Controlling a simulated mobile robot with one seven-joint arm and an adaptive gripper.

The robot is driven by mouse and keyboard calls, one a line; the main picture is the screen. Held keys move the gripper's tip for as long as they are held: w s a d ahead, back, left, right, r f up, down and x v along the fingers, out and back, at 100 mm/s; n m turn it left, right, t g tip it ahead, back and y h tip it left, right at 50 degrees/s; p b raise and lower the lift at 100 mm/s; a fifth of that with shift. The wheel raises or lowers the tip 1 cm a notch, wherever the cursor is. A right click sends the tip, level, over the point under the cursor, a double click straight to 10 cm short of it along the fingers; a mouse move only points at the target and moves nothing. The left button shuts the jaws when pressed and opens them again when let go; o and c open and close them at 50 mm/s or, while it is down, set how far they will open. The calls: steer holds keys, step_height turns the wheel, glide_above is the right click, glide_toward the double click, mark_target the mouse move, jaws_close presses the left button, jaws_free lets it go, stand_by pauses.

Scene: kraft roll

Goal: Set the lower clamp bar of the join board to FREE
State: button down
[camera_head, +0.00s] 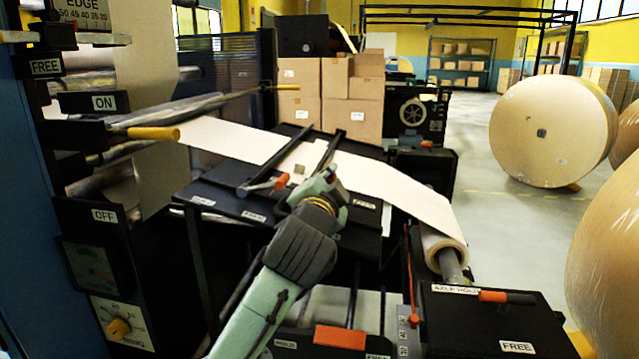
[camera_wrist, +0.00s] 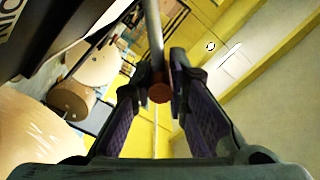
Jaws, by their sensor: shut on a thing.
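The join board (camera_head: 235,203) is a dark, sloped plate in the middle of the head view, with two dark clamp bars across it. The left bar (camera_head: 268,165) has a lever with an orange end (camera_head: 282,181). The right, lower bar (camera_head: 322,157) runs down to my gripper (camera_head: 327,178), which hides its near end. In the wrist view my gripper (camera_wrist: 160,78) is shut on a thin grey lever (camera_wrist: 154,35) with a round red-brown end (camera_wrist: 159,92), seen end-on between the fingers. Small white labels lie along the board's front edge; the lever's setting is unclear.
A pale paper web (camera_head: 395,190) crosses the board to a roll (camera_head: 440,250) at right. A rod with a yellow handle (camera_head: 153,133) sticks out at left. A black box with an orange-ended lever (camera_head: 493,297) stands front right. Large kraft rolls (camera_head: 553,130) stand beyond.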

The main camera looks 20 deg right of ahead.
steer(key=f+m, duration=0.1)
steer(key=d+m+b, duration=0.1)
steer(key=s+f+m+b, duration=0.1)
steer(key=shift+d+f+m, duration=0.25)
steer(key=shift+f+m, duration=0.1)
steer(key=shift+m, duration=0.05)
steer(key=shift+s+d+f+b, duration=0.15)
steer(key=shift+f+b, duration=0.3)
steer(key=shift+b, duration=0.1)
steer(key=shift+f, duration=0.1)
steer(key=c, duration=1.6)
jaws_free()
steer(key=shift+o, duration=0.2)
steer(key=v, duration=0.7)
steer(key=shift+s, duration=0.2)
